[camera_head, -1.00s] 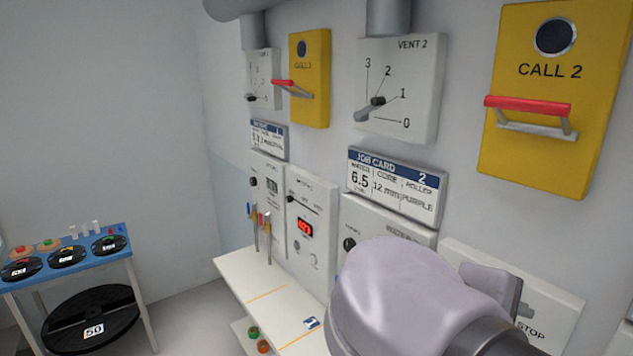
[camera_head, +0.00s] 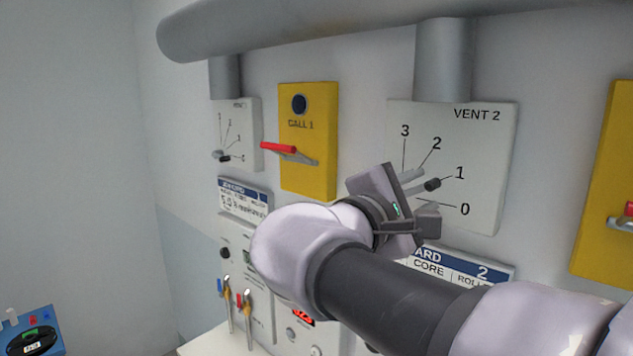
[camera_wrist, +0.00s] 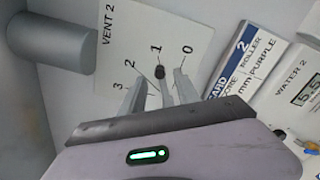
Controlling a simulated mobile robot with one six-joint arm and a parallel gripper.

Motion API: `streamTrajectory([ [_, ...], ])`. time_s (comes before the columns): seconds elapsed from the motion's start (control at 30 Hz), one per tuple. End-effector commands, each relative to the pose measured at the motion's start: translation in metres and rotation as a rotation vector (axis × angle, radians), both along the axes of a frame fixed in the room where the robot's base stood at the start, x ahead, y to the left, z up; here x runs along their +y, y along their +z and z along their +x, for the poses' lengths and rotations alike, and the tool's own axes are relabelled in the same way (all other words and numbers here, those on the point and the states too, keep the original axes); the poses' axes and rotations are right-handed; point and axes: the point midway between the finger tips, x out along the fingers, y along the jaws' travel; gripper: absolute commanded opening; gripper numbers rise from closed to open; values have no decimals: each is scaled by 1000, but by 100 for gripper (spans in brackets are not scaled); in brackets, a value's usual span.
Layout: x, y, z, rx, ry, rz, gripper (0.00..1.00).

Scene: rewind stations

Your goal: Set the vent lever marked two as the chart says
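The vent 2 plate (camera_head: 480,120) is a white panel on the wall with lines numbered 0 to 3. It also shows in the wrist view (camera_wrist: 185,35). Its lever has a dark knob (camera_head: 433,184) and lies along the line to 1. In the wrist view the knob (camera_wrist: 160,72) stands between my fingers, in line with the 1. My gripper (camera_head: 422,192) is open, one finger on each side of the lever; I cannot tell whether either touches it. In the wrist view my gripper (camera_wrist: 160,83) points at the plate. No chart of vent settings is seen.
Job card 2 (camera_head: 495,267) is below the plate, partly hidden by my arm. The vent 1 plate (camera_head: 240,125) and yellow call 1 box (camera_head: 308,170) with a red handle are to the left. Another yellow box (camera_head: 605,180) is at right. A grey pipe (camera_head: 330,28) runs above.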

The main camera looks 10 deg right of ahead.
Motion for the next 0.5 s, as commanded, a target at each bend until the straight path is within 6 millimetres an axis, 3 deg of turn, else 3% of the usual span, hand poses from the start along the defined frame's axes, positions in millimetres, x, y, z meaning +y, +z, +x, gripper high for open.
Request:
streamTrajectory([
  [0.2, -32, 0, 24, 0, -3, 1, 38],
  [0.5, -39, 0, 31, 1, 2, 1, 38],
])
